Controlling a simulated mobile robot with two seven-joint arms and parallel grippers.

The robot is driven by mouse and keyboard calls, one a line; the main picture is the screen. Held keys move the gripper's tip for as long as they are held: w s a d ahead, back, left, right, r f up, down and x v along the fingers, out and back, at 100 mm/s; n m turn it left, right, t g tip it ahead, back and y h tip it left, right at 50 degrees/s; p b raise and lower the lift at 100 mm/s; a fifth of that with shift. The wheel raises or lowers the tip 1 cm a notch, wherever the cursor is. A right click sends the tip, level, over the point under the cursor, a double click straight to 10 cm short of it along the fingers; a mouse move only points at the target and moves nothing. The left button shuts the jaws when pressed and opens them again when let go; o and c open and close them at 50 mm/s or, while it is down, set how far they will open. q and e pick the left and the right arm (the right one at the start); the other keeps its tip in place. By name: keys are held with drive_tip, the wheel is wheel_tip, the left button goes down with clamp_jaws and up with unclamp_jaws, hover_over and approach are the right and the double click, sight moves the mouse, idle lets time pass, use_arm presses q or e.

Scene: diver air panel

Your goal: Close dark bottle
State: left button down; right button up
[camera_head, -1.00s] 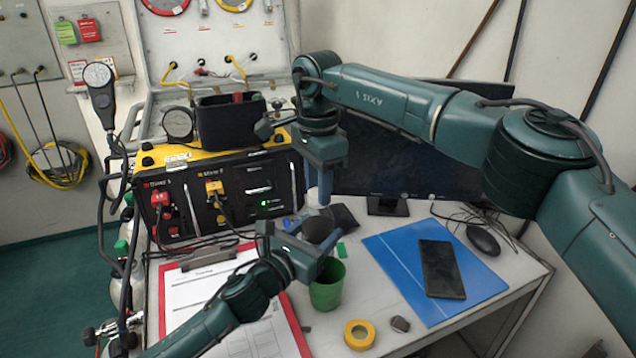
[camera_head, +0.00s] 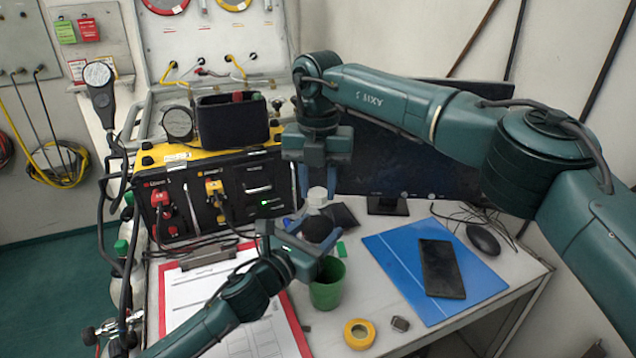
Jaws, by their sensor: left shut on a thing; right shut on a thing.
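The dark bottle (camera_head: 318,229) shows as a dark rounded shape in front of the air panel, partly covered by my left gripper. My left gripper (camera_head: 316,252) is low and shut on the dark bottle. My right gripper (camera_head: 318,190) points down from above and is shut on a small white cap-like piece (camera_head: 317,196) between its blue fingers. The white piece appears just above and behind the dark bottle in the picture. I cannot tell whether the two touch. The bottle's neck is not clearly visible.
A green cup (camera_head: 327,288) stands just below my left gripper. A clipboard (camera_head: 186,300) lies at the left, and yellow tape (camera_head: 359,334) at the front. A blue folder (camera_head: 410,255) with a dark phone (camera_head: 441,268) lies at the right. The yellow-black panel (camera_head: 210,190) and monitor (camera_head: 405,170) stand behind.

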drive_tip(key=m, duration=0.6)
drive_tip(key=shift+m, duration=0.4)
drive_tip(key=m, duration=0.8)
drive_tip(key=o, duration=0.9)
drive_tip(key=shift+r, duration=0.1)
wheel_tip(320, 180, up, 4)
drive_tip(key=shift+r, duration=0.15)
drive_tip(key=shift+c, duration=0.2)
